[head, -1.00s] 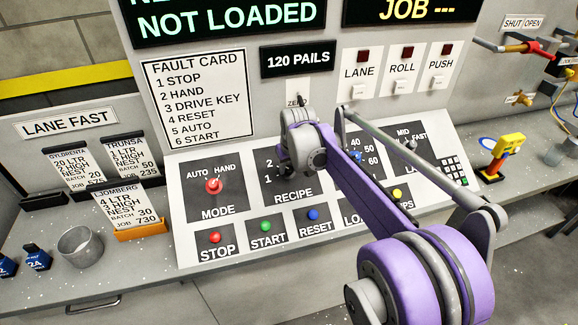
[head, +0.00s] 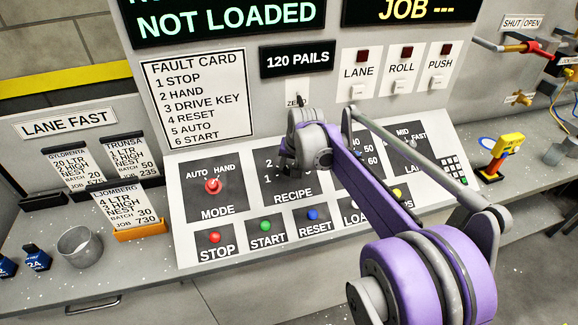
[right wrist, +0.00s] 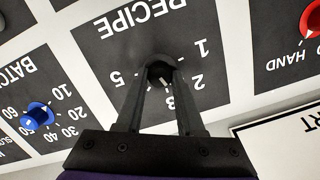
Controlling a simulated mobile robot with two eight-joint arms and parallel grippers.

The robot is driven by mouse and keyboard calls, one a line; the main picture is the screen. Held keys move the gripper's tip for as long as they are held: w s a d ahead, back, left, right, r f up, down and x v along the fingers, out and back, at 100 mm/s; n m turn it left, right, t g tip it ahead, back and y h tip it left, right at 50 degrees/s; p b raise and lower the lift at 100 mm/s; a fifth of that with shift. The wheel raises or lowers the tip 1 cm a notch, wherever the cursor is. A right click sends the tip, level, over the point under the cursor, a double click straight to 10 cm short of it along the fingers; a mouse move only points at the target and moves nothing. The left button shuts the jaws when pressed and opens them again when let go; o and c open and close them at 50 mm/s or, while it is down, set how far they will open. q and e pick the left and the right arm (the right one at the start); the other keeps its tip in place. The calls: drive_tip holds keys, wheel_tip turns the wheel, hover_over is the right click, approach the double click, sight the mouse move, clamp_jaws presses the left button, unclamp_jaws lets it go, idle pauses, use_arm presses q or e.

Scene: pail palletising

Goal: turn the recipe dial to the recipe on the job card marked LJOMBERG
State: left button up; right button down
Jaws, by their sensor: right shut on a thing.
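The LJOMBERG job card (head: 121,205) stands in an orange holder left of the console and reads 4 LTR, 3 HIGH NEST, batch 30, job 730. The RECIPE panel (head: 294,194) is partly hidden behind my right arm in the head view. The right wrist view shows the panel upside down, with 1, 2, 3 and 5 readable around the dark recipe dial (right wrist: 159,66). My right gripper (right wrist: 160,78) is shut on this dial, one finger on each side. My left gripper is out of view.
The MODE knob (head: 213,186) is red, left of the recipe panel. STOP (head: 215,237), START (head: 265,226) and RESET (head: 313,215) buttons line the front below. The blue BATCH knob (right wrist: 38,115) is beside the recipe panel. A grey cup (head: 79,246) stands on the counter.

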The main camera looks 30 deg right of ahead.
drive_tip(key=shift+m, duration=1.7)
drive_tip(key=shift+d, duration=0.1)
drive_tip(key=c, duration=0.5)
unclamp_jaws()
drive_tip(key=v, duration=1.1)
drive_tip(key=shift+s+d+f, duration=0.1)
drive_tip(key=shift+d, duration=0.1)
